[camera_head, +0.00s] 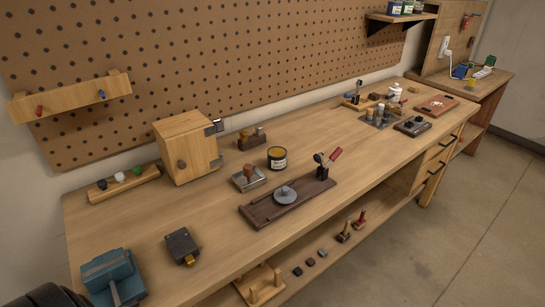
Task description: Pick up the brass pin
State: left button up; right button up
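I cannot make out the brass pin with certainty. A small brass-coloured piece (190,261) shows at the front edge of a dark block (182,245) on the left front of the bench. A brown peg (248,171) stands in a small grey metal tray (249,182) nearer the middle. Neither of my grippers shows. A dark rounded part at the bottom left corner seems to be mine, with no fingers visible.
The long wooden bench (215,210) holds a blue vise (112,277), a wooden box (187,147), a dark board (262,208) with a grey disc and upright tools, and a tin (277,158). Several small items crowd the far right end. A lower shelf holds pegs and blocks.

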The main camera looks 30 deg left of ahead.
aim_at(244, 135)
jog(key=u, duration=0.25)
jog(key=i+l+u, duration=0.15)
jog(key=u, duration=0.25)
jog(key=i+l+u, duration=0.25)
jog(key=u, duration=0.15)
jog(key=i+l+u, duration=0.1)
jog(key=l+u, duration=0.25)
jog(key=i+l+u, duration=0.15)
jog(key=u, duration=0.25)
